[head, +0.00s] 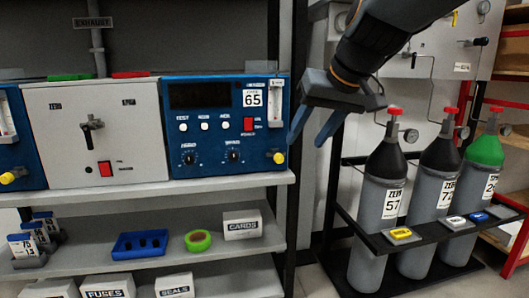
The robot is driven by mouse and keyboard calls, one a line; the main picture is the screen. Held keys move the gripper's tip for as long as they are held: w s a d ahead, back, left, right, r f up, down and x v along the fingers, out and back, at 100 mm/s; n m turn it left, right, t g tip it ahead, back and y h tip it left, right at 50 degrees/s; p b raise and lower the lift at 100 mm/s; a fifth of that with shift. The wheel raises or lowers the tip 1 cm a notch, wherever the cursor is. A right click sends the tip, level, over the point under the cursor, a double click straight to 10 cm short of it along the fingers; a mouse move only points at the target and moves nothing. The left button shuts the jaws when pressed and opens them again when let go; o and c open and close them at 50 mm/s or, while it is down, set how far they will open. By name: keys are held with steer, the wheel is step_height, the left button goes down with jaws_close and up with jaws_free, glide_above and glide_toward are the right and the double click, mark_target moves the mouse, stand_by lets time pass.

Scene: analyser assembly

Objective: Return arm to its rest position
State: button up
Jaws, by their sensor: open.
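My arm (375,40) comes down from the top of the head view. My gripper (312,130) hangs from it with its two blue fingers pointing down and apart. The gripper is open and nothing shows between its fingers. It is in front of the gap between the shelf unit and the gas cylinder rack, just right of the blue analyser panel (210,95) marked 65. I cannot tell its exact distance from the panel.
A rack (372,240) at the right holds grey cylinders with red tops, including cylinder 57 (384,205). The shelf (130,190) has a grey panel (60,125) on top. Below are a blue tray (139,253), green tape (198,241) and a CARDS box (242,225).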

steer(key=s+f+n+g+h, duration=0.1)
steer(key=s+f+g+h, duration=0.35)
steer(key=s+f, duration=1.8)
steer(key=d+r+m+g+p, duration=0.1)
steer(key=d+r+p, duration=0.4)
steer(key=p, duration=0.5)
steer(key=s+d+r+m+g+y+p, duration=0.1)
steer(key=d+r+p, duration=0.3)
steer(key=r+p, duration=0.4)
steer(key=shift+d+m+p, duration=0.35)
steer(key=shift+m+p, duration=0.25)
steer(key=shift+p, duration=0.6)
